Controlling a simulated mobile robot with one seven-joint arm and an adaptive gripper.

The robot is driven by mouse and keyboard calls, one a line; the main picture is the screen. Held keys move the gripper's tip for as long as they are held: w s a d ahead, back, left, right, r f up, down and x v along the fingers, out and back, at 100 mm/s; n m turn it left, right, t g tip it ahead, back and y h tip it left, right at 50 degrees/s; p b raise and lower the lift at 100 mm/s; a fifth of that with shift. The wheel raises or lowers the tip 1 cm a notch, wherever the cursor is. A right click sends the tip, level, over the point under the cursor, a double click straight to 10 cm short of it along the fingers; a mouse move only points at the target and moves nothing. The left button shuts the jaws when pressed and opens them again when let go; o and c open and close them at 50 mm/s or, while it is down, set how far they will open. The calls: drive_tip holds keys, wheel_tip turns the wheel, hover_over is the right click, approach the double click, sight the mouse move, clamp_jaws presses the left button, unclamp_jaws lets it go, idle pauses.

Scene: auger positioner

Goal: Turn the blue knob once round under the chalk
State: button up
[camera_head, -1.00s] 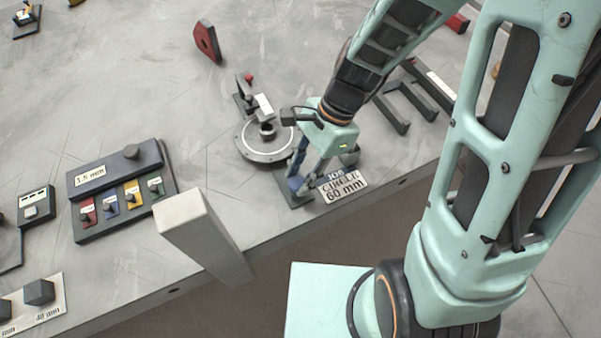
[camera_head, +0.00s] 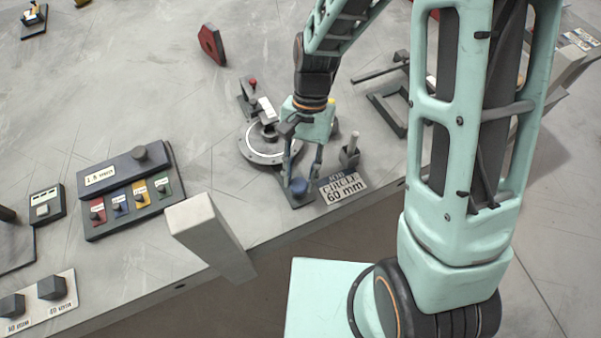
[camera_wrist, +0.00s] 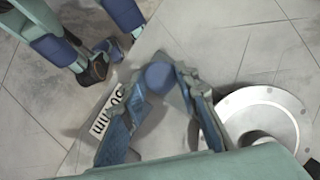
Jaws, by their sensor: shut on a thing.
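The blue knob (camera_head: 299,187) stands on a small dark base at the table's front edge. It also shows in the wrist view (camera_wrist: 160,77). My gripper (camera_head: 300,183) points down over it, with one finger on each side, and is shut on the knob. In the wrist view my gripper's fingertips (camera_wrist: 167,75) come together around it. Behind the knob is a round grey turntable (camera_head: 262,155) with a white ring on its face; its disc is at the right in the wrist view (camera_wrist: 275,118). A holder with a red-topped post (camera_head: 253,87) reaches over the disc. I cannot clearly make out the chalk tip.
A card reading "60 mm" (camera_head: 345,190) lies right of the knob, with a small grey holder (camera_head: 349,157) behind it. A dark panel with coloured switches (camera_head: 120,178) is at the left. A pale upright post (camera_head: 205,232) stands at the front edge. The back table is mostly clear.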

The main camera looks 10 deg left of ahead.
drive_tip(key=shift+a+n, duration=0.1)
drive_tip(key=shift+n, duration=0.6)
drive_tip(key=shift+h, duration=0.4)
drive_tip(key=o, duration=1.1)
drive_tip(key=shift+o, duration=0.2)
drive_tip(key=shift+w+r, duration=0.1)
drive_tip(key=v, duration=1.1)
drive_tip(key=shift+r, duration=0.4)
drive_tip(key=shift+w, duration=0.1)
